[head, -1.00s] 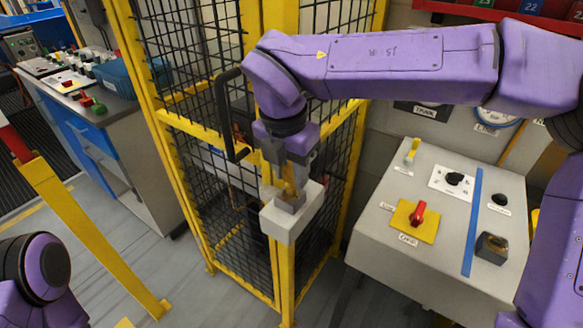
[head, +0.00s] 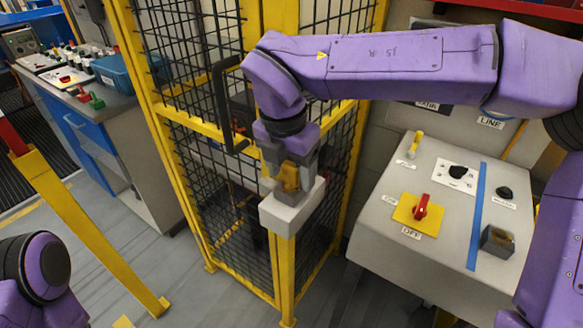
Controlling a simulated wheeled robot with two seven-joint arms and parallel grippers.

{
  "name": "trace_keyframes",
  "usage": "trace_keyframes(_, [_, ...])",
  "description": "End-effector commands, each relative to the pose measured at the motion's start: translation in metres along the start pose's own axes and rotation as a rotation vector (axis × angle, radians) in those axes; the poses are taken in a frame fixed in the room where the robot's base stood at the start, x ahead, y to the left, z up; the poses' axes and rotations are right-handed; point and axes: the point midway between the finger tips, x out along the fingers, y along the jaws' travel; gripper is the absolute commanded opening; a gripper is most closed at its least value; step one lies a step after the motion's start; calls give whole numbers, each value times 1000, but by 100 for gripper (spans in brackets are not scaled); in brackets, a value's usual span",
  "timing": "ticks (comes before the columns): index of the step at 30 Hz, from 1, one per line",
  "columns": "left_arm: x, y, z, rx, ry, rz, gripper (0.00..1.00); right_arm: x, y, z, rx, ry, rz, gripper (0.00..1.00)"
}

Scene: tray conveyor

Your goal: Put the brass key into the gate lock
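My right gripper (head: 289,183) is at the gate post, just above a pale grey box (head: 291,213), which appears to be the gate lock. A brass-yellow piece, the brass key (head: 290,177), shows between its grey fingers, which look shut on it. The fingers hide the key's lower end and much of the box's top, so I cannot tell whether the key is in the lock. The box sits on the yellow post of the black mesh gate (head: 228,190). My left gripper is out of view; only part of my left arm shows at the lower left.
A black gate handle (head: 222,110) stands left of my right gripper. A sloped grey control panel (head: 380,240) with a red switch (head: 421,207) on a yellow plate is at the right. A yellow rail (head: 90,235) and a workbench (head: 130,150) are at the left.

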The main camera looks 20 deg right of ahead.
Motion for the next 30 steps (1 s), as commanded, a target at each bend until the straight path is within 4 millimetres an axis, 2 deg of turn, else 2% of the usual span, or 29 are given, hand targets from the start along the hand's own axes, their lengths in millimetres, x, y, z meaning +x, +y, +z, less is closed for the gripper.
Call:
trace_keyframes(9, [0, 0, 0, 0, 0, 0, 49, -5, 0, 0, 1, -1, 1, 65])
trace_keyframes(11, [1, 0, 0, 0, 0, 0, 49, -14, 1, 1, 1, -2, 3, 65])
trace_keyframes(18, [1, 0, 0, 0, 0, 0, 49, -72, 1, 1, 3, -3, 3, 65])
trace_keyframes(21, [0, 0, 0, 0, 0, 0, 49, -91, 1, 0, 2, -2, 2, 65])
trace_keyframes(25, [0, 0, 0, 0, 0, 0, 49, -104, 1, 1, 0, -1, 1, 65])
trace_keyframes(30, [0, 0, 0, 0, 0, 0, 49, -106, 0, 0, 0, 0, 0, 65])
